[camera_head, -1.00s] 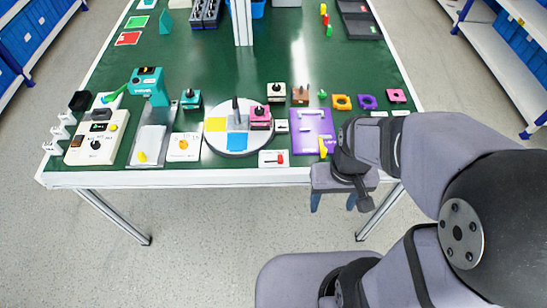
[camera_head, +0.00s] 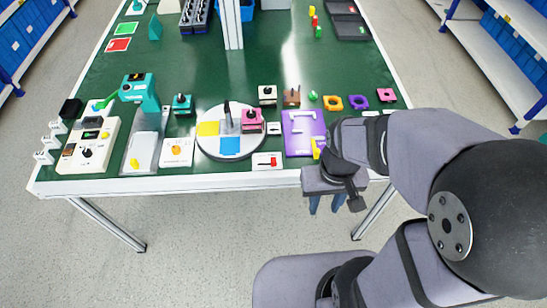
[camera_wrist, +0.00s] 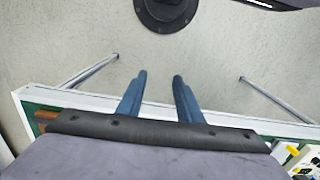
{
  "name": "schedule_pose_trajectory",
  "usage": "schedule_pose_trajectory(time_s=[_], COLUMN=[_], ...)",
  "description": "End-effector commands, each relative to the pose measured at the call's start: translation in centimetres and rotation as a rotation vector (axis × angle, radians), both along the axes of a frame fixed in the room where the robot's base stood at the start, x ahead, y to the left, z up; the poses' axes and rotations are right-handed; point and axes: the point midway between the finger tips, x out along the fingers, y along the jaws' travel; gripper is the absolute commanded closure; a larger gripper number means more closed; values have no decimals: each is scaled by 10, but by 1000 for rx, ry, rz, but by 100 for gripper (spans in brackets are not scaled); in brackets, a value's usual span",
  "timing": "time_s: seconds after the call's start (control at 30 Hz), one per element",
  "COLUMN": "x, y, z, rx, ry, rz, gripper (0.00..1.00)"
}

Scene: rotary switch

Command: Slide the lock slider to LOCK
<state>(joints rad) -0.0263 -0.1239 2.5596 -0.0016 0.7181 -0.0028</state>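A small white block with a red handle (camera_head: 270,161) lies at the table's front edge in the head view. It looks like the lock slider, but its lettering is too small to read and I cannot tell its setting. My gripper (camera_head: 326,205) hangs in front of the table edge, to the right of this block and apart from it, pointing down. In the wrist view its two blue fingers (camera_wrist: 160,76) are apart with only floor between them. The gripper is open and empty. The slider does not show clearly in the wrist view.
A purple panel (camera_head: 295,143) with a yellow handle (camera_head: 316,149) stands right of the slider, close to my arm. A round turntable (camera_head: 212,147) and a white plate with an orange knob (camera_head: 177,150) stand left.

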Motion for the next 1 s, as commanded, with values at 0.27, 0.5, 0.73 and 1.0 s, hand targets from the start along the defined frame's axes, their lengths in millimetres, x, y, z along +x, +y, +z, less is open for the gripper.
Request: schedule_pose_trajectory(time_s=[0.27, 0.5, 0.73, 1.0], x=[-21, 49, 149, 221], y=[20, 55, 90, 108], z=[-34, -65, -74, -33], rx=[-15, -27, -19, 5], ry=[188, 214, 108, -26], rz=[101, 194, 161, 26], gripper=[67, 67, 67, 67])
